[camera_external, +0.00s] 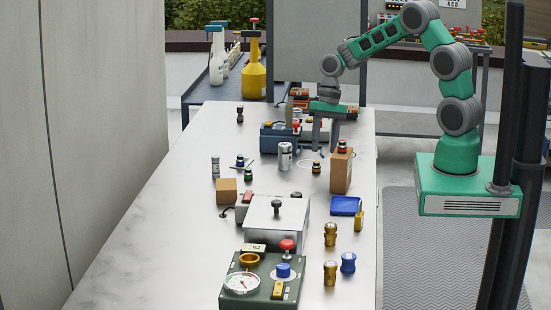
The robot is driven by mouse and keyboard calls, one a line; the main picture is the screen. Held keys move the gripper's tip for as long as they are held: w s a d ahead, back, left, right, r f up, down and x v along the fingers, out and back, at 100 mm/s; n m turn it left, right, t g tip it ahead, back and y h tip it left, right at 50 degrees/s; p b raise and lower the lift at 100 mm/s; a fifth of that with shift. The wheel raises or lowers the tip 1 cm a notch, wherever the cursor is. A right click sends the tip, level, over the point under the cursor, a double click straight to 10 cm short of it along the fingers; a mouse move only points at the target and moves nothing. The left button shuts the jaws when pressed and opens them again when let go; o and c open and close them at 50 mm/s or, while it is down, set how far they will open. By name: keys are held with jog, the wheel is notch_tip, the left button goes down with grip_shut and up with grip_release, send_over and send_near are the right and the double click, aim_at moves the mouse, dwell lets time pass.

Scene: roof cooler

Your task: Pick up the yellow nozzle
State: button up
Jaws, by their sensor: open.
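I cannot tell for certain which piece is the yellow nozzle. A small upright yellow piece (359,217) stands near the right edge of the bench, beside a blue block. Two brass-coloured fittings, one farther back (330,235) and one nearer (330,273), stand upright left of and in front of it. My gripper (326,136) is open, pointing down over the far right part of the bench, well behind these pieces. It seems empty, just right of a blue bin (278,139).
A wooden block (341,171) stands between my gripper and the yellow piece. A grey metal box (272,222) and a green gauge panel (260,280) sit in front. A yellow bottle (254,78) stands at the back. The bench's left side is clear.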

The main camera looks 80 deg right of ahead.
aim_at(317, 162)
jog(key=a+f+m, duration=0.1)
jog(key=m, duration=0.2)
jog(key=w+a+f+m+p, duration=0.1)
jog(key=f+m, duration=0.1)
jog(key=m, duration=0.1)
jog(key=w+a+f+m, duration=0.1)
jog(key=a+m, duration=0.1)
jog(key=m, duration=0.1)
jog(key=shift+w+a+f, duration=0.1)
jog(key=shift+f, duration=0.3)
grip_shut()
dwell(0.3)
